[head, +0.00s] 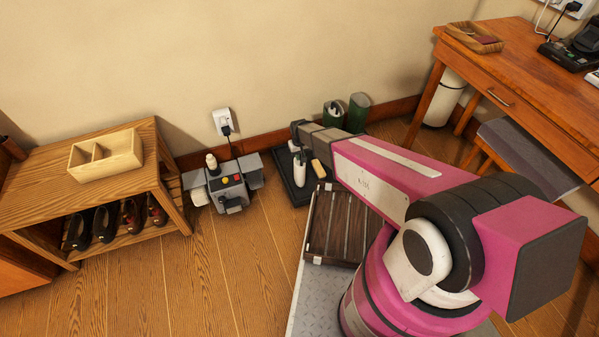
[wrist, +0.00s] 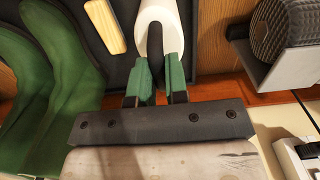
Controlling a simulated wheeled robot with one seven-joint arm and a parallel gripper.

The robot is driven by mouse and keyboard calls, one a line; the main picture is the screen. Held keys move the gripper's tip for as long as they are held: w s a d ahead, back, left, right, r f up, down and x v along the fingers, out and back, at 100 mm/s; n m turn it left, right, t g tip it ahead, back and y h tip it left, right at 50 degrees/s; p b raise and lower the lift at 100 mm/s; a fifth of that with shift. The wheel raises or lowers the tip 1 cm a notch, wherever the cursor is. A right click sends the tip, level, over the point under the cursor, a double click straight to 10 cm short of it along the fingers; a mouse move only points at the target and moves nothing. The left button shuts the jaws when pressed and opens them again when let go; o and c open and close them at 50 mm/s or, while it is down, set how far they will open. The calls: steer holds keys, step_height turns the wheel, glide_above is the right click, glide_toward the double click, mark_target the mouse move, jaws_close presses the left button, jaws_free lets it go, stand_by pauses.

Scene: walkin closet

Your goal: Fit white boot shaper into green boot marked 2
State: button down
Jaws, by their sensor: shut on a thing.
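My gripper (wrist: 159,78) is shut on the white boot shaper (wrist: 144,32), its two green-padded fingers closed on a dark part at the shaper's near end. In the head view the white shaper (head: 299,172) hangs or stands upright over the dark tray, below the end of my arm; I cannot tell whether it touches the tray. Two green boots stand at the back near the wall, a left one (head: 333,114) and a right one (head: 358,111), the left partly behind my arm. Green boots (wrist: 62,85) also fill the left of the wrist view. No number 2 is readable.
The dark tray (head: 292,196) holds a tan wooden-handled item (head: 319,170). A grey machine (head: 228,185) stands to its left, and its roller (wrist: 285,32) is close by in the wrist view. A slatted wooden rack (head: 335,225) lies in front. A desk (head: 520,75) stands right.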

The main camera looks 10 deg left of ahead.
steer(key=shift+r, duration=0.15)
steer(key=shift+r, duration=1.45)
